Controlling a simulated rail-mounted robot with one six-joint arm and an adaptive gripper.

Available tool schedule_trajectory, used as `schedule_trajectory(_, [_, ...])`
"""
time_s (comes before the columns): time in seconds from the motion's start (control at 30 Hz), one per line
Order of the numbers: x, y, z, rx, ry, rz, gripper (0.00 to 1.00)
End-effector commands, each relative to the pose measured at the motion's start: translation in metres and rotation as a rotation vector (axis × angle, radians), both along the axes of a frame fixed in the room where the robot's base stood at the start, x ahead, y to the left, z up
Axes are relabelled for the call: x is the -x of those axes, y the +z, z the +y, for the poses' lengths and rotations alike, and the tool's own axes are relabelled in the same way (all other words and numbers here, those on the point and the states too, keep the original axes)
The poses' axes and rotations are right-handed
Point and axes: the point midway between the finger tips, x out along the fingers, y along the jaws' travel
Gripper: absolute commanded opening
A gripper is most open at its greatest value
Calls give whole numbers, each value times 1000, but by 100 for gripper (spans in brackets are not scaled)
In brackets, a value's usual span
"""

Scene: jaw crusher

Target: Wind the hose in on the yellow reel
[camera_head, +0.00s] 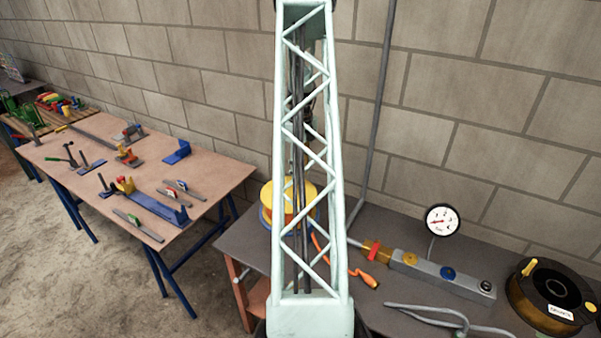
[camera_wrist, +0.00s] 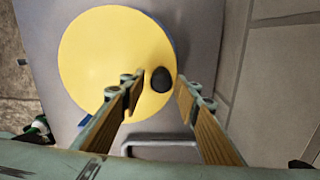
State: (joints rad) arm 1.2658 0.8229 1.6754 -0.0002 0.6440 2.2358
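The yellow reel (camera_head: 267,194) stands on the grey bench, partly hidden behind my lattice arm link in the head view. In the wrist view its round yellow face (camera_wrist: 100,60) fills the left and middle, with a black knob (camera_wrist: 163,79) near its right edge. My gripper (camera_wrist: 160,88) is open, with one finger on each side of the knob. I cannot tell whether either finger touches it. The orange hose (camera_head: 325,246) runs from the reel toward the right, its end (camera_head: 362,277) lying on the bench.
On the grey bench (camera_head: 385,225) are a grey block unit (camera_head: 440,277) with a round gauge (camera_head: 442,220), a grey bent handle (camera_head: 430,315) and a dark amber reel (camera_head: 545,300). A vertical pipe (camera_head: 378,110) stands behind. A brown workbench (camera_head: 190,170) with tools is at left.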

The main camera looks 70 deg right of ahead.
Motion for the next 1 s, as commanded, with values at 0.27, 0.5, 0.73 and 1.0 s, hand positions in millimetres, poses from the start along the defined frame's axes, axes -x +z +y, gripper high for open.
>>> schedule_trajectory(0.27, [0, 15, -1, 2, 0, 0, 29])
schedule_trajectory(0.5, [0, 44, -1, 2, 0, 0, 29])
schedule_trajectory(0.73, [0, 77, -1, 2, 0, 0, 29])
schedule_trajectory(1.0, [0, 108, 0, 1, 0, 0, 29])
